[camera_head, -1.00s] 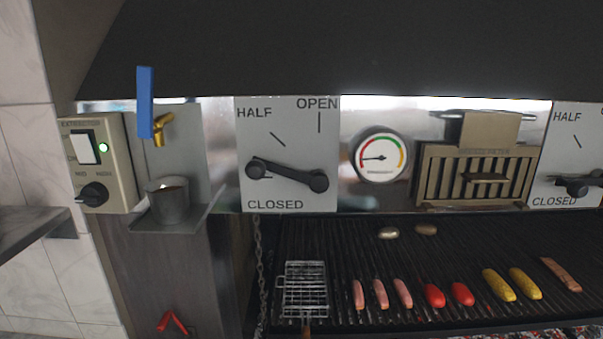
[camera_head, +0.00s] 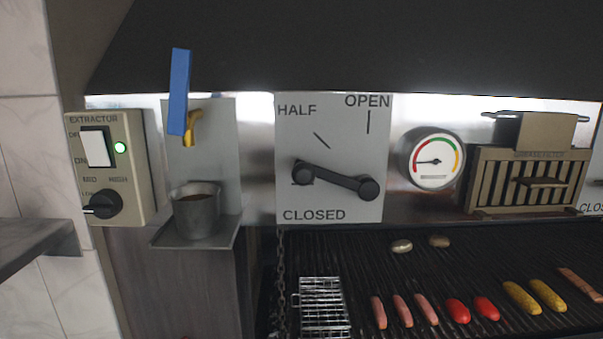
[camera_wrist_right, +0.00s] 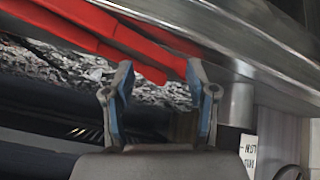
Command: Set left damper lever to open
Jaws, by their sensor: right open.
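The left damper lever (camera_head: 335,181) is a dark bar on a pale plate (camera_head: 350,207) marked HALF, OPEN and CLOSED. Its round pivot is at the lower right. Its knob end points left, slightly up, beside the short mark above the word CLOSED. The OPEN mark stands straight above the pivot. Neither gripper shows in the head view, and nothing touches the lever. My right gripper (camera_wrist_right: 160,80) is open in the right wrist view, with blue-lined fingers apart and nothing between the pads. Red bars (camera_wrist_right: 100,40) lie just beyond its fingertips.
Left of the plate are a metal cup (camera_head: 195,213) on a shelf, a blue handle (camera_head: 179,92) and an extractor switch box (camera_head: 105,165). To the right are a gauge (camera_head: 434,160) and a slatted filter (camera_head: 530,182). The grill (camera_head: 400,270) below holds food and a wire basket (camera_head: 322,308).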

